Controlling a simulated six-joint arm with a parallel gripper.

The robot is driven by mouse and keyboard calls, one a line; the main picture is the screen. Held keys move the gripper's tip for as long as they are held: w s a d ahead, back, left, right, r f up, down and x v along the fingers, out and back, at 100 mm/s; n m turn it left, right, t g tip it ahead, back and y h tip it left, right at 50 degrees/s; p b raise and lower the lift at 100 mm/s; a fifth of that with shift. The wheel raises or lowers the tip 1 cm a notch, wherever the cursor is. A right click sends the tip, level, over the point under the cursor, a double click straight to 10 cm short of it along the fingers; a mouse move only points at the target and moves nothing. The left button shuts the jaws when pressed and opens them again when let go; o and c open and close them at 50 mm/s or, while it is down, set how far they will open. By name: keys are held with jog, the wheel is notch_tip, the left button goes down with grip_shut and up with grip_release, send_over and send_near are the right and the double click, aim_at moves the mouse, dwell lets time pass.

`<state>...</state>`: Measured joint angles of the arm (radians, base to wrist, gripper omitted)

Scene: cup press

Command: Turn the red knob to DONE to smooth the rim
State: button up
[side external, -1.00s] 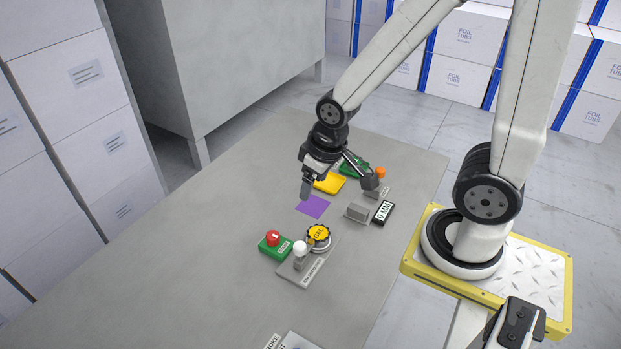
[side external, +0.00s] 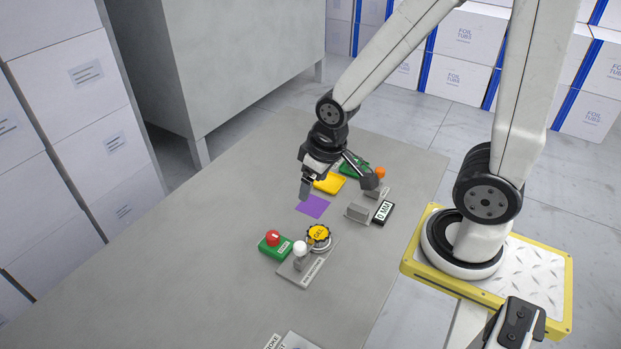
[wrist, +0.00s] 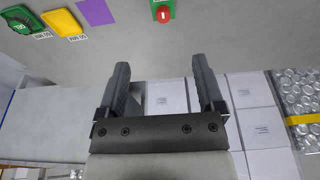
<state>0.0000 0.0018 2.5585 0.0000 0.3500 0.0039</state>
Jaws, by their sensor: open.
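The red knob (side external: 272,238) stands on a green base (side external: 276,250) with a small label, left of the yellow dial. In the wrist view the red knob (wrist: 163,15) is at the top, beyond the fingertips. The label on its base is too small to read. My gripper (side external: 337,184) is open with its fingers spread. It is above the far part of the table, behind and to the right of the red knob and apart from it. In the wrist view nothing is between the fingers of my gripper (wrist: 160,68).
A yellow dial (side external: 318,233) and a white-topped lever (side external: 299,248) stand close beside the red knob. A purple square (side external: 313,206), a yellow pad (side external: 330,183) and a grey block (side external: 358,212) with a display (side external: 383,212) are near my gripper. The table's left side is clear.

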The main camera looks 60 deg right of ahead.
jog(key=w+f+m+g, duration=0.1)
jog(key=w+f+m, duration=0.6)
jog(key=w+m, duration=0.1)
jog(key=m+g, duration=0.2)
jog(key=m, duration=0.5)
send_over(272, 235)
notch_tip(272, 235, down, 9)
jog(key=shift+f, duration=0.2)
jog(key=shift+f, duration=0.15)
jog(key=shift+d+f, duration=0.1)
jog(key=shift+f, duration=3.65)
grip_shut()
